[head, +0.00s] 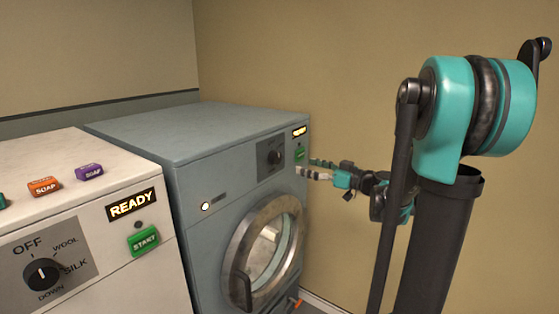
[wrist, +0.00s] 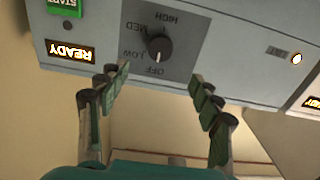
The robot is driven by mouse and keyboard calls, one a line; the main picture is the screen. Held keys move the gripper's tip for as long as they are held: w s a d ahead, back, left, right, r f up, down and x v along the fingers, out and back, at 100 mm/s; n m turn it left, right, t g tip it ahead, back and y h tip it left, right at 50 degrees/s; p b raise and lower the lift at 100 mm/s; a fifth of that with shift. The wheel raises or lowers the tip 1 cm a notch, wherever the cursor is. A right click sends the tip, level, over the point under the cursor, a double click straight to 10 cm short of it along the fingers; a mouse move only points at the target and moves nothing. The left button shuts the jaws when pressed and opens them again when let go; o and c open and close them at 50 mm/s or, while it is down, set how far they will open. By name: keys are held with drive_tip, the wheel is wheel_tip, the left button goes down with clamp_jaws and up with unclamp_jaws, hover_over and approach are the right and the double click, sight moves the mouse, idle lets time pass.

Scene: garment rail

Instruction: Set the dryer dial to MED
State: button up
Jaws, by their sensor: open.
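The grey-blue dryer (head: 150,140) stands in the middle of the head view. Its round black dial (head: 275,157) sits on a dark panel on the upper front. In the wrist view, upside down, the dial (wrist: 160,47) is ringed by OFF, LOW, MED and HIGH. A small light mark on the knob appears to face OFF. My gripper (head: 318,170) is in front of the dryer's right front edge. In the wrist view my gripper (wrist: 155,78) is open and empty. Its fingers straddle the dial's line with the dial beyond the tips, apparently not touching it.
The dryer has a lit READY display (wrist: 67,51), a green START button (wrist: 66,7) and a round door (head: 262,252). A white washer (head: 80,205) with its own dial and soap boxes (head: 44,186) stands at left. A beige wall (head: 330,80) is behind.

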sight(278, 159)
drive_tip(key=x, duration=1.2)
drive_tip(key=shift+w+a, duration=0.1)
drive_tip(key=shift+a, duration=0.05)
drive_tip(key=c, duration=1.2)
drive_tip(key=shift+o, duration=0.2)
